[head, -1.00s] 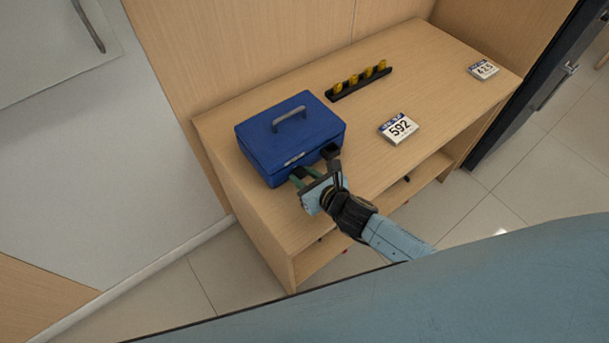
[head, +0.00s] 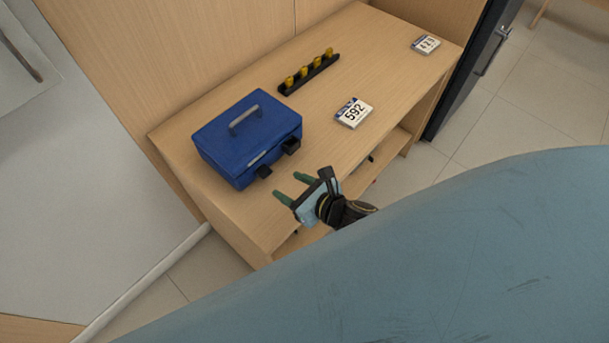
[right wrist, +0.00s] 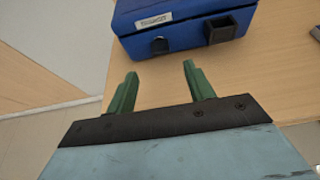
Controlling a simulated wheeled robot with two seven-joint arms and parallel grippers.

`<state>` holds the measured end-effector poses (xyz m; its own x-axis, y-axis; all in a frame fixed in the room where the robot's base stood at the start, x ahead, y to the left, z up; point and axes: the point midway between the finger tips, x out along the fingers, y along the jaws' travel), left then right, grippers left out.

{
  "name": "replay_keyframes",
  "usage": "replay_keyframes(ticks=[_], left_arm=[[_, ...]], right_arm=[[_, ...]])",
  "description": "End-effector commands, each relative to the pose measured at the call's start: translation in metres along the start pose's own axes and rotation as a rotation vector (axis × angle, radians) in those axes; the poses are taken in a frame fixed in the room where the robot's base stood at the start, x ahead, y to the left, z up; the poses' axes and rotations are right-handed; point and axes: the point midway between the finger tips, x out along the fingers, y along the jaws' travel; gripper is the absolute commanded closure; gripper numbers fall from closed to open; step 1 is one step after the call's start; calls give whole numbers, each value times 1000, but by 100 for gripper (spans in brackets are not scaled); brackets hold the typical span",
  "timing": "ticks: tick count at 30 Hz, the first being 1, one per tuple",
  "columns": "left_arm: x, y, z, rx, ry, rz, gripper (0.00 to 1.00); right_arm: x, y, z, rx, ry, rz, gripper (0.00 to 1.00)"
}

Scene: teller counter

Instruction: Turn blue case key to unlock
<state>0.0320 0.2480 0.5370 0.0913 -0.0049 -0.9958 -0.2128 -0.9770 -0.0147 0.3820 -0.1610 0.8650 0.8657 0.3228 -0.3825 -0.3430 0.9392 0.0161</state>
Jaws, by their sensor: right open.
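The blue case (head: 245,135), with a grey top handle, stands lid down on the wooden counter. Its front has a pale label and two dark fittings: a small one, perhaps the key (head: 264,171), and a square black one (head: 290,146). In the right wrist view the case (right wrist: 185,25) is at the top, with the small dark fitting (right wrist: 159,45) and the black square (right wrist: 220,30) on its front. My right gripper (head: 291,186) is open and empty, its green fingers in front of the case and apart from it. My left gripper is not in view.
A black rack with several yellow pieces (head: 309,74) lies behind the case to the right. A 592 number block (head: 354,112) and another number block (head: 425,44) lie on the counter (head: 385,75). A shelf is open below.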

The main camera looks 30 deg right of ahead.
Motion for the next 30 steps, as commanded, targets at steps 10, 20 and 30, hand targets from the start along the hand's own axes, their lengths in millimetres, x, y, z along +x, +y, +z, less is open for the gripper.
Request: replay_keyframes(ticks=[10, 20, 30], left_arm=[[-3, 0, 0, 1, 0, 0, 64], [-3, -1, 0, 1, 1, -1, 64], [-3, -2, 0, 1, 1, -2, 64]], right_arm=[[-43, 0, 0, 0, 0, 0, 47], [-46, 0, 0, 0, 0, 0, 47], [-46, 2, 3, -13, -11, 5, 47]])
